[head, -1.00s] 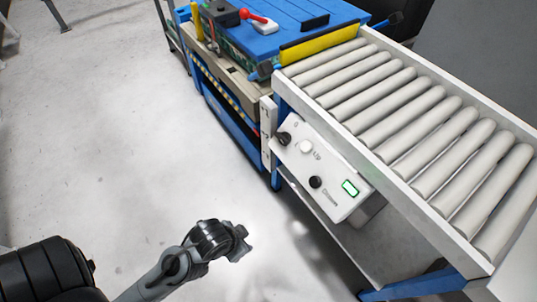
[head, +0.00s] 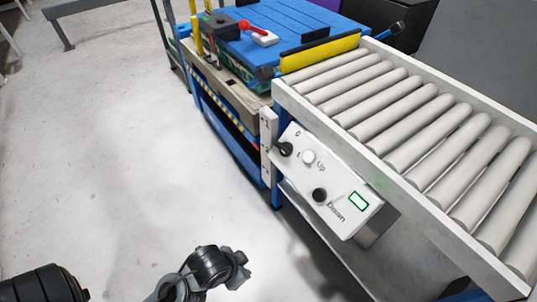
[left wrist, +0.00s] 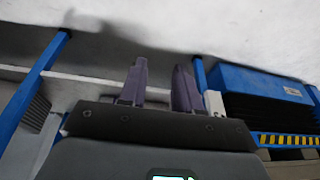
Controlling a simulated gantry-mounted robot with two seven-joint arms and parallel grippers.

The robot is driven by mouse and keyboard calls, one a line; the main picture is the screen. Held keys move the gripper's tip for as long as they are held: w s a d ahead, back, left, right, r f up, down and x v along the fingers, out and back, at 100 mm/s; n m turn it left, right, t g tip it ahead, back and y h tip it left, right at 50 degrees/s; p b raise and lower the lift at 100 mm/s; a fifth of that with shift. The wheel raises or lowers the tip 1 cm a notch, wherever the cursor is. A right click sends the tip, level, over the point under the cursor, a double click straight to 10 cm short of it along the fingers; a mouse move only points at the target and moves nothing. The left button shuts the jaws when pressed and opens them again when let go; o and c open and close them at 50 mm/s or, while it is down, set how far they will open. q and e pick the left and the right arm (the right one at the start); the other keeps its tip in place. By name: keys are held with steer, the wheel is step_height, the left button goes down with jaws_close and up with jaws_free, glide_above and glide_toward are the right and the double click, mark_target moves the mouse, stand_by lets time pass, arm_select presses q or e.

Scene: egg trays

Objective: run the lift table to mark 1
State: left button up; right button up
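The lift table (head: 224,88), with a beige deck and a yellow-black striped edge, stands beside the roller conveyor. A white control panel (head: 346,222) hangs on the conveyor's side. It has a black rotary switch (head: 285,149), a white Up button (head: 308,157), a black Down button (head: 319,195) and a green-edged display (head: 358,201), whose reading I cannot make out. A white strip with marks (head: 268,150) stands left of the panel. My left gripper (head: 240,270) is low in the head view, below and left of the panel, touching nothing. In the left wrist view its fingers (left wrist: 160,88) are apart and empty. My right gripper is out of view.
The roller conveyor (head: 372,170) runs to the lower right. The grey floor (head: 110,150) at left is clear.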

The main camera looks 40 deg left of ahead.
arm_select(q)
jaws_close()
stand_by(1.4)
